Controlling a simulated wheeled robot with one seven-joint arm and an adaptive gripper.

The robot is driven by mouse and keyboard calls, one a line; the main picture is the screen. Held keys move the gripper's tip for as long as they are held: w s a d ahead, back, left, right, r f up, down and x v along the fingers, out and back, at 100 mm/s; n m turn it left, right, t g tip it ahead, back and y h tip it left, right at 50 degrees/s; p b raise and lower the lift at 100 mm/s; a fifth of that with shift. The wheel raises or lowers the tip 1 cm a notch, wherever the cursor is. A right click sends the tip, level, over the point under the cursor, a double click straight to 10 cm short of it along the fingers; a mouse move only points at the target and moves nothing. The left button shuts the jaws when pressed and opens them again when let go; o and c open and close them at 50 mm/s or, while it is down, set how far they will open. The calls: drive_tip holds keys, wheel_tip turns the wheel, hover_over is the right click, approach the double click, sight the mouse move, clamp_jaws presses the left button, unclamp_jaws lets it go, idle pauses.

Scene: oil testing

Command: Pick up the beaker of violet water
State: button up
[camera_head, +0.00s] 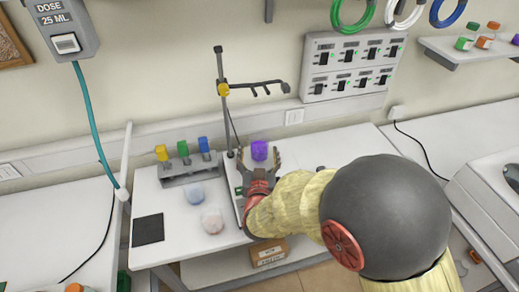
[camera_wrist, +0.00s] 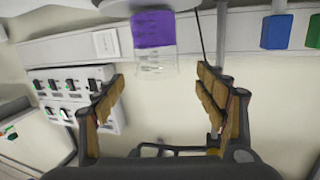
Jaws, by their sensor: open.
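The beaker of violet water (camera_head: 259,151) stands on or over the stand's base on the white table, just beyond my gripper (camera_head: 259,167). In the wrist view, which looks upside down, the beaker (camera_wrist: 153,32) shows a violet band and a clear part at the top middle. My gripper (camera_wrist: 163,85) is open and empty, with its two padded fingers spread apart. The beaker lies sideways between the lines of the fingers but ahead of the tips. I see no contact. My gripper hides the beaker's lower part in the head view.
A metal stand (camera_head: 222,100) with a side clamp rises behind the beaker. A rack (camera_head: 187,170) with yellow, green and blue-capped items stands left. Two pale round vessels (camera_head: 212,220) sit left of my gripper. A dark square pad (camera_head: 148,229) lies at the table's left front.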

sight(260, 134)
drive_tip(key=shift+s+a+f+t+h, duration=0.1)
drive_tip(key=shift+s+f+t+h, duration=0.35)
drive_tip(key=shift+f+t, duration=0.2)
drive_tip(key=shift+w+d+b, duration=0.15)
drive_tip(key=shift+w+b, duration=0.15)
drive_tip(key=shift+w, duration=1.6)
drive_tip(key=shift+w+d+b, duration=0.1)
drive_tip(key=shift+w+b, duration=0.2)
drive_tip(key=shift+w, duration=1.6)
drive_tip(key=c, duration=0.3)
drive_tip(key=c, duration=1.2)
drive_tip(key=shift+r, duration=0.1)
